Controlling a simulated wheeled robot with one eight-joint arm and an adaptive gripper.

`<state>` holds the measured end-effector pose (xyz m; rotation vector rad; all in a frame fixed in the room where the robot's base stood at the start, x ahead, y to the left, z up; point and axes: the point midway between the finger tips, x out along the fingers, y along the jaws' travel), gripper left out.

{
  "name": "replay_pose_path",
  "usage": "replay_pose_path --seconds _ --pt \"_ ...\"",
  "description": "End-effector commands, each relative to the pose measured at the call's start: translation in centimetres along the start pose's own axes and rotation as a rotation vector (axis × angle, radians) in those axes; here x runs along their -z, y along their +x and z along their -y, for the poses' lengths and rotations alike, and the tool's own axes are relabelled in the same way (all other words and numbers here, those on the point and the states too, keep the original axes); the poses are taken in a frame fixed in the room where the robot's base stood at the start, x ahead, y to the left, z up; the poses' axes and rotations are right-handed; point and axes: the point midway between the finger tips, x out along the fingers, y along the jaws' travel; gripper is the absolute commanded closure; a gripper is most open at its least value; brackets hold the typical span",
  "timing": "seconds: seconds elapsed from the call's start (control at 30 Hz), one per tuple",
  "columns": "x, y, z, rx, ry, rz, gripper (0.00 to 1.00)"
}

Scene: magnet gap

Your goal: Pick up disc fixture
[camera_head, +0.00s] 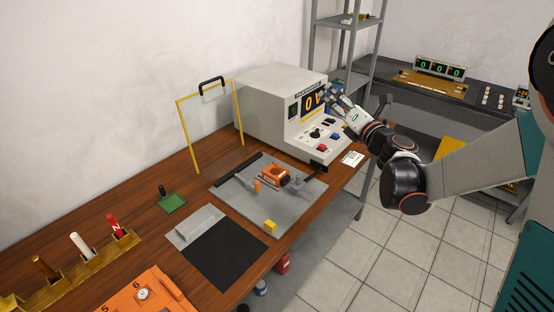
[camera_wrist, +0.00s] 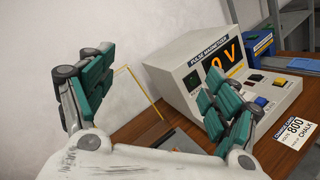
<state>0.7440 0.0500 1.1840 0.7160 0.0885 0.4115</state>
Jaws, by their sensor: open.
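No part is labelled as the disc fixture, and I cannot tell for certain which one it is. A small green square base with a black upright knob (camera_head: 172,201) stands on the wooden bench at left of centre. An orange part (camera_head: 275,175) sits on a grey plate (camera_head: 293,212) in the middle of the bench. My gripper (camera_head: 333,97) is open and empty, in front of the pulse magnetizer, well above and to the right of both parts. In the wrist view my gripper (camera_wrist: 160,98) has its green-padded fingers wide apart with nothing between them.
The pulse magnetizer (camera_head: 278,97) stands at the bench's back, also in the wrist view (camera_wrist: 190,75). A yellow-framed clear shield (camera_head: 181,125) stands left of it. A black mat (camera_head: 224,247), coloured rods in a wooden rack (camera_head: 95,258) and an orange case (camera_head: 155,297) lie nearer.

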Motion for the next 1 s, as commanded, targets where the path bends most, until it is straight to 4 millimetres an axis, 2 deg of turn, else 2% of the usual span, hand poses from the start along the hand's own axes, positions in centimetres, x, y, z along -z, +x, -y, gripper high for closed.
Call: replay_pose_path --seconds 0.03,0.17,0.3,0.4,0.5,0.67,1.0 --pt "2.4 0.8 1.2 -0.032 -0.096 -0.06 0.18" --pt "9.2 1.4 4.2 -0.121 -0.346 -0.23 0.18" --pt "16.2 0.7 8.0 -0.211 -0.559 -0.401 0.18" --pt "20.0 -0.2 10.3 -0.261 -0.664 -0.497 0.18" --pt "22.5 -1.1 11.9 -0.296 -0.73 -0.563 0.18" --pt "24.5 -1.3 12.9 -0.321 -0.77 -0.606 0.18" --pt "28.3 3.3 12.7 -0.323 -0.772 -0.608 0.18"
